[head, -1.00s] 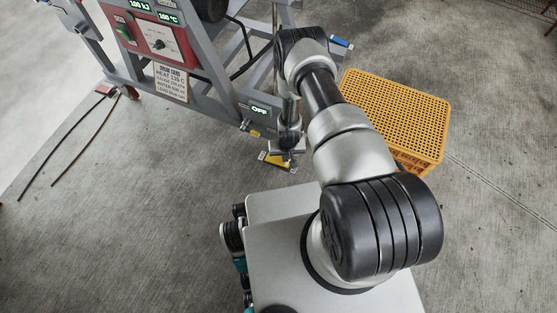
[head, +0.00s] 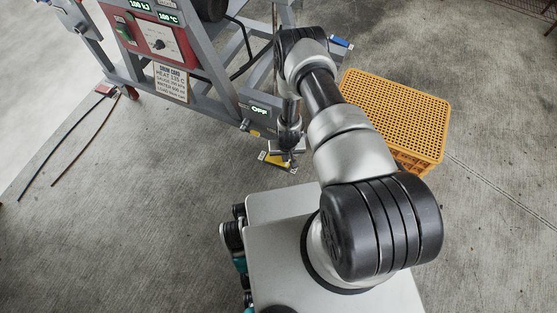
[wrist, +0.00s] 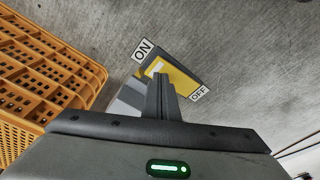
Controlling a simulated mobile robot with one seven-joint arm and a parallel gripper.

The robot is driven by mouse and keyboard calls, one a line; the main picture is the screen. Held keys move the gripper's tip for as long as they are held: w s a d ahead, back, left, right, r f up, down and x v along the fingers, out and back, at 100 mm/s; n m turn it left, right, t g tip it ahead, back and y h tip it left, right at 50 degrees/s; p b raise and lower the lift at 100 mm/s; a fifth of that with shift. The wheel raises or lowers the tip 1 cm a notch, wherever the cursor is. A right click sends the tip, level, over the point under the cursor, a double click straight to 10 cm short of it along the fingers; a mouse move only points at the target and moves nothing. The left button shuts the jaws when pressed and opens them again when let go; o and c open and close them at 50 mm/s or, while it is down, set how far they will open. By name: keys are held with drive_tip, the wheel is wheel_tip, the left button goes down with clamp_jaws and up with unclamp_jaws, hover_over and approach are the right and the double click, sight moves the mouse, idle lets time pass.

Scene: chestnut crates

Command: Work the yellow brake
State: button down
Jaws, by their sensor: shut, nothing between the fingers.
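The yellow brake (head: 274,158) is a small pedal-like piece low by the foot of the grey machine frame. In the wrist view the yellow brake (wrist: 178,76) lies between a white ON label (wrist: 142,49) and a white OFF label (wrist: 199,94). My gripper (head: 290,150) points down over it, fingers shut and empty. In the wrist view my gripper (wrist: 160,82) covers part of the yellow piece; I cannot tell whether the fingertips touch it. A small display on the frame (head: 259,109) reads OFF.
A yellow perforated crate (head: 398,108) stands on the concrete right of my arm, and shows at left in the wrist view (wrist: 40,75). The machine has a red control panel (head: 152,43) and a text placard (head: 171,82). Dark cables lie at left. The floor in front is clear.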

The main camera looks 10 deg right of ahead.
drive_tip(key=shift+f, duration=1.15)
idle(0.8)
drive_tip(key=shift+r+p, duration=2.35)
drive_tip(key=shift+r, duration=1.2)
